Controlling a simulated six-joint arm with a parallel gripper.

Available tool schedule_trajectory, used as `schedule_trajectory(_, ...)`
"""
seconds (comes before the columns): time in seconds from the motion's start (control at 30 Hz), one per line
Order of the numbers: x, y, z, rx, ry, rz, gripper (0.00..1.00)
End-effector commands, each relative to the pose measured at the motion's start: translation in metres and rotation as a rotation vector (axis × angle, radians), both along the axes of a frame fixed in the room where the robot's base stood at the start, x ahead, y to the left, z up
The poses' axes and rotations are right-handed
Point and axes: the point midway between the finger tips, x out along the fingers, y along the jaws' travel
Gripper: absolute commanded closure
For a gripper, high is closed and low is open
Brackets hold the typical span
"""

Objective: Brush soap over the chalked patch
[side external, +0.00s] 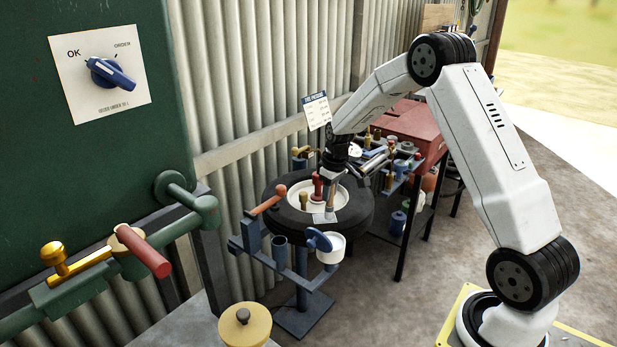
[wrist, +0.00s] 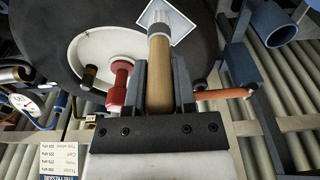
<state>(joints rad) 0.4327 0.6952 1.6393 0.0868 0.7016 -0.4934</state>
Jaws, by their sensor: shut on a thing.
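In the side view the brush (side external: 330,199) hangs nearly upright from my gripper (side external: 333,176), low over the near side of the tyre (side external: 357,217). The chalked patch, a white-edged grey square (side external: 323,217), lies on that tyre. In the wrist view the patch (wrist: 178,22) is beyond the brush's end.
A red-topped fitting (side external: 317,187) and a brass one (side external: 303,201) stand inside the pale rim close to the brush.

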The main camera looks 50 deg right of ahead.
Motion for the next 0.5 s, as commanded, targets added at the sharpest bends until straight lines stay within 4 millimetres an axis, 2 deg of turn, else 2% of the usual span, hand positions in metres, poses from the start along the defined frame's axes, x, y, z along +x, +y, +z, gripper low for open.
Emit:
schedule_trajectory(0.23, -0.017, -0.017, 0.000, -0.001, 0.000, -0.002, 1.00)
schedule_trajectory(0.5, 0.003, 0.003, 0.000, 0.000, 0.001, 0.002, 1.00)
